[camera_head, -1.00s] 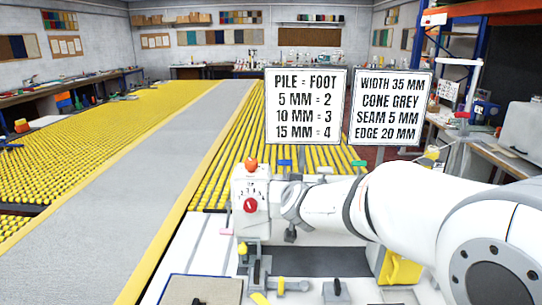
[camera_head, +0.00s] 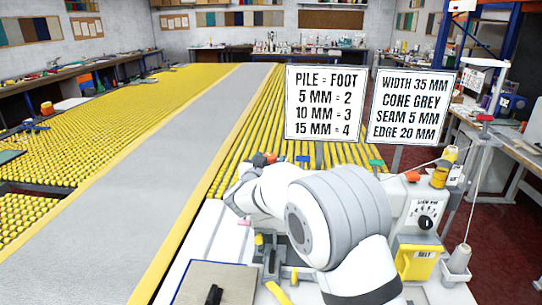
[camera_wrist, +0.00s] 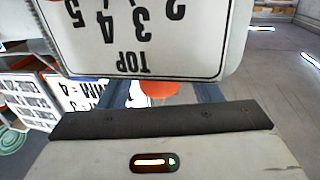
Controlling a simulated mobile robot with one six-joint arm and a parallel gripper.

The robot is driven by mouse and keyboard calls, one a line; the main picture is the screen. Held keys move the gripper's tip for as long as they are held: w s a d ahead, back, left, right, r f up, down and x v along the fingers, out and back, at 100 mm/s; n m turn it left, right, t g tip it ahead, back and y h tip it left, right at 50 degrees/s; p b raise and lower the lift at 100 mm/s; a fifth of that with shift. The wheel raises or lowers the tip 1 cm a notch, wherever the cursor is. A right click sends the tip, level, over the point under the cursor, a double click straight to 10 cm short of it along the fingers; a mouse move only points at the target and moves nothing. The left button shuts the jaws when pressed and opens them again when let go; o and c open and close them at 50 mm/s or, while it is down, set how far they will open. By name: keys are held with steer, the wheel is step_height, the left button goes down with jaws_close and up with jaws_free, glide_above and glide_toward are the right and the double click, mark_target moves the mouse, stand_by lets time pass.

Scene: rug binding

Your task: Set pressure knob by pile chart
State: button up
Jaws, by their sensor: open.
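The pile chart (camera_head: 324,103) reads 5 mm = 2, 10 mm = 3, 15 mm = 4. In the wrist view, a white dial plate (camera_wrist: 150,45) fills the top, upside down, with the word TOP and numbers including 2, 3, 4 and 5. Only a sliver of red at the plate's top left edge may be the pressure knob. An orange cap (camera_wrist: 158,90) shows beyond the plate. My gripper (camera_wrist: 155,119) is open, close to the plate, with its dark edge in front. In the head view my arm hides the fingertips and dial; I cannot tell contact.
A second sign (camera_head: 412,106) gives width, cone, seam and edge. A black knob (camera_head: 425,222) sits on a box right of my arm, above a yellow bin (camera_head: 417,262). A thread cone (camera_head: 459,258) stands at right.

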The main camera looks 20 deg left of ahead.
steer(key=shift+w, duration=0.55)
steer(key=c, duration=0.9)
steer(key=shift+c, duration=0.5)
